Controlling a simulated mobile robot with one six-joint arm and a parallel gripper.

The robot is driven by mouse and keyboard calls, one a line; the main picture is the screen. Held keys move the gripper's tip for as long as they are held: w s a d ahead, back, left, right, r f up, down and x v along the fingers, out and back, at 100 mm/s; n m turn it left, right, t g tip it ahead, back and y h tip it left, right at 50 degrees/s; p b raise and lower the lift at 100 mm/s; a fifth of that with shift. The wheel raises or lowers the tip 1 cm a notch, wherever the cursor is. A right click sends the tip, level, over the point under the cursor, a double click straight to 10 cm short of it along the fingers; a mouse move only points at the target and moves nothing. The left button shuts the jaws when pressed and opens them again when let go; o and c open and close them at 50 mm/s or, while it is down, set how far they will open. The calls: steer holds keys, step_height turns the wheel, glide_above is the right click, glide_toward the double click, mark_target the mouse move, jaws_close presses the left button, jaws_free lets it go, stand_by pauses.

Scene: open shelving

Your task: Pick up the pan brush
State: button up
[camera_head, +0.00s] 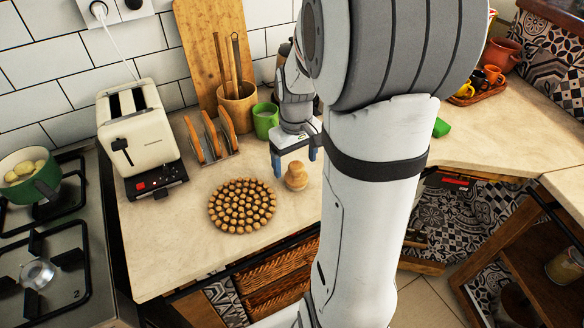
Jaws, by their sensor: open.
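A small wooden object with a round knob on top, which looks like the pan brush (296,181), stands upright on the counter right of a round wooden trivet. My gripper (294,162) points down with its blue fingertips apart. It is open and empty. Its fingertips appear on either side of the brush's knob, at about its height or slightly above and behind it. I cannot tell the exact gap in depth. The lower part of the brush is in plain view, but its bristles cannot be made out.
The trivet (242,206) lies left of the brush. A toast rack (210,140), a green mug (265,121), a utensil pot (237,104) and a toaster (138,135) stand behind and left. My arm hides the counter to the right. The counter's front edge is near.

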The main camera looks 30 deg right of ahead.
mark_target(296, 175)
steer(key=f, duration=0.5)
steer(key=shift+w+d+f, duration=0.1)
steer(key=shift+d+f, duration=0.15)
steer(key=shift+f, duration=0.15)
steer(key=shift+c, duration=0.4)
steer(key=c, duration=1)
